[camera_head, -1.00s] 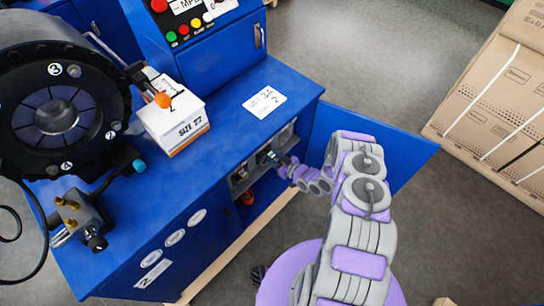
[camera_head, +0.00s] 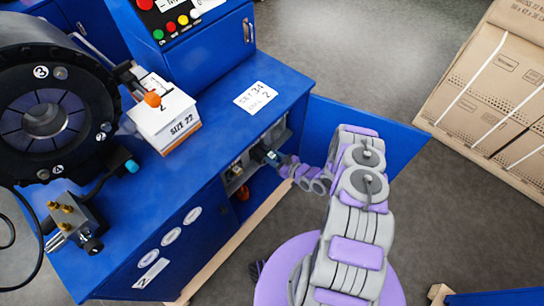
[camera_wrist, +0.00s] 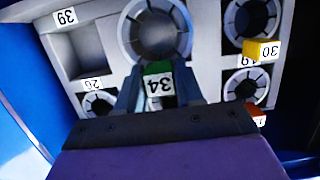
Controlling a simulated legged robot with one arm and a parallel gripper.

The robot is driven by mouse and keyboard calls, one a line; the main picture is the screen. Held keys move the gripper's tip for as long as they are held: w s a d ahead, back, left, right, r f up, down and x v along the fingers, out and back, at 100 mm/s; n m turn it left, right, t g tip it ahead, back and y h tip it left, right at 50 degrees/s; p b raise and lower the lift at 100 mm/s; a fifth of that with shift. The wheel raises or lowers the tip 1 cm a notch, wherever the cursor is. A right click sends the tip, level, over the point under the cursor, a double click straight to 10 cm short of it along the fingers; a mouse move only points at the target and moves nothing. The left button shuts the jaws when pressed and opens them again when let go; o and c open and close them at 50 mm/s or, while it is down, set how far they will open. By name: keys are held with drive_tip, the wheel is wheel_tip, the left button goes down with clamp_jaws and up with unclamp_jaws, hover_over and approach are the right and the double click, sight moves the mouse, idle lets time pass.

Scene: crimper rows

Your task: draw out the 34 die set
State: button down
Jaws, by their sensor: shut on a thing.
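The 34 die set shows in the wrist view as a large grey ring (camera_wrist: 155,30) with a dark round centre. A green tab with a white 34 label (camera_wrist: 160,84) sits at its lower edge. My gripper (camera_wrist: 160,92) has its two fingers on either side of this tab and is shut on it. The ring appears within the pale rack, and I cannot tell how far it stands out. In the head view my gripper (camera_head: 266,155) reaches into the open side of the blue cabinet, and the die set is not clear there.
The wrist view shows neighbouring rings, a yellow tab marked 30 (camera_wrist: 262,49), a red tab (camera_wrist: 257,114) and an empty compartment under label 39 (camera_wrist: 86,52). The open blue door (camera_head: 365,135) stands beside my arm. Cardboard boxes (camera_head: 490,95) are at right.

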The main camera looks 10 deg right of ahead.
drive_tip(key=shift+f+v, duration=0.2)
drive_tip(key=shift+v, duration=1.3)
